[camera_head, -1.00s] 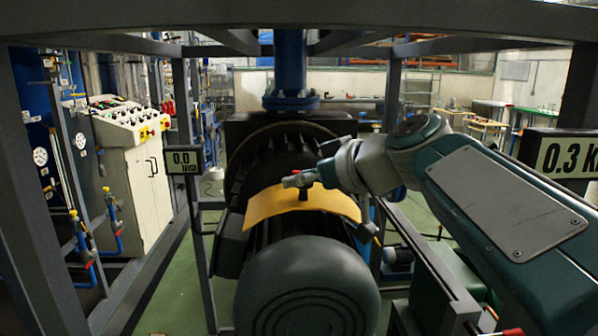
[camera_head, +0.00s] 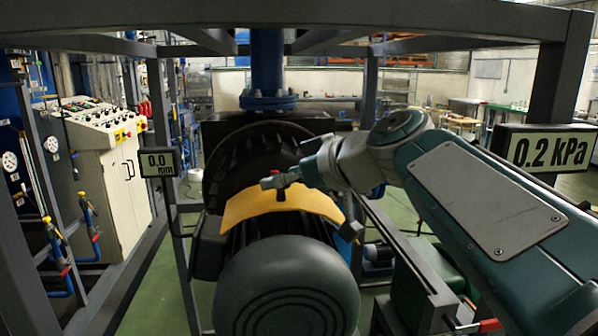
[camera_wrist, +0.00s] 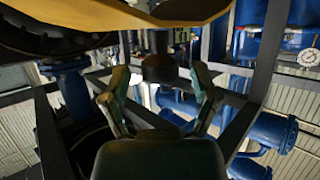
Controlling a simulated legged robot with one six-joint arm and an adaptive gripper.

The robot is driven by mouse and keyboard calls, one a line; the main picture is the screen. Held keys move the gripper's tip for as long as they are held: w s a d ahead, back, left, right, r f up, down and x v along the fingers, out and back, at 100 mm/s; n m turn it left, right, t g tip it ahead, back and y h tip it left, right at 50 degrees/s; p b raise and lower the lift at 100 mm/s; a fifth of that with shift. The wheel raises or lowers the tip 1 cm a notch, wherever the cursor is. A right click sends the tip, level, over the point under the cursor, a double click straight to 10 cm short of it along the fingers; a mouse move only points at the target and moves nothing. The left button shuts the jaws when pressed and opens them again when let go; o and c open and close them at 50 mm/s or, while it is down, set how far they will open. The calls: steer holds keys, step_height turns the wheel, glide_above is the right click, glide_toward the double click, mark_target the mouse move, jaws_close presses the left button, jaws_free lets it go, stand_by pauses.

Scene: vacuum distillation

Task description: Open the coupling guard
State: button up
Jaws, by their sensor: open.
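The coupling guard (camera_head: 250,207) is a curved yellow plate lying over the shaft between the ribbed dark housing and the rounded motor end. A small dark knob (camera_head: 280,194) stands on it. In the wrist view the guard (camera_wrist: 150,12) fills the top edge, and the dark knob (camera_wrist: 158,66) sticks out from it. My gripper (camera_wrist: 160,76) is open, with one finger on each side of the knob in that view; I see no grip on it. In the head view my gripper (camera_head: 279,181) is small, close to the knob and partly unclear. The guard appears to lie in place.
The grey-green motor (camera_head: 287,290) is in front of the guard. Dark frame posts (camera_head: 173,200) and beams surround the machine. A 0.0 display (camera_head: 159,162) stands left, and a 0.2 kPa display (camera_head: 545,150) stands right. A control cabinet (camera_head: 105,165) is at left.

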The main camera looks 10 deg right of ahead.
steer(key=v, duration=1.1)
steer(key=shift+s+f, duration=0.1)
steer(key=shift+f, duration=0.05)
